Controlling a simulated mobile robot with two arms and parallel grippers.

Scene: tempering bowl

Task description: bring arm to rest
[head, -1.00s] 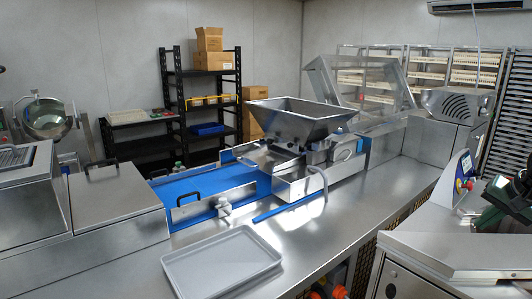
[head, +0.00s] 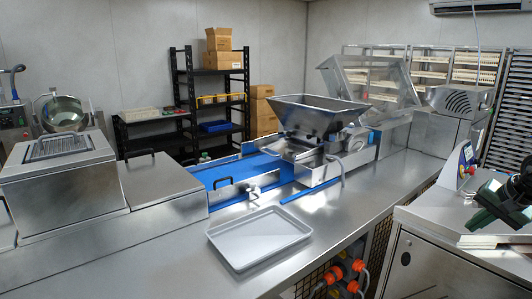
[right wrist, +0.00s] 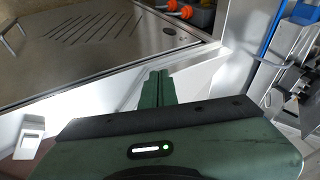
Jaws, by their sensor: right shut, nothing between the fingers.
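My right gripper (head: 484,222) is at the right edge of the head view, dark green, beside and over the right-hand steel cabinet (head: 430,228). In the right wrist view its two green fingers (right wrist: 158,82) are together with nothing between them. A slotted steel surface (right wrist: 90,35) lies beyond the fingers there. My left arm and gripper are not in view.
A grey tray (head: 260,238) lies on the steel counter (head: 190,262). Behind it are a blue conveyor belt (head: 235,170) and a steel hopper machine (head: 318,115). A round metal bowl (head: 65,118) stands far left. Orange plugs (head: 345,275) show below the counter.

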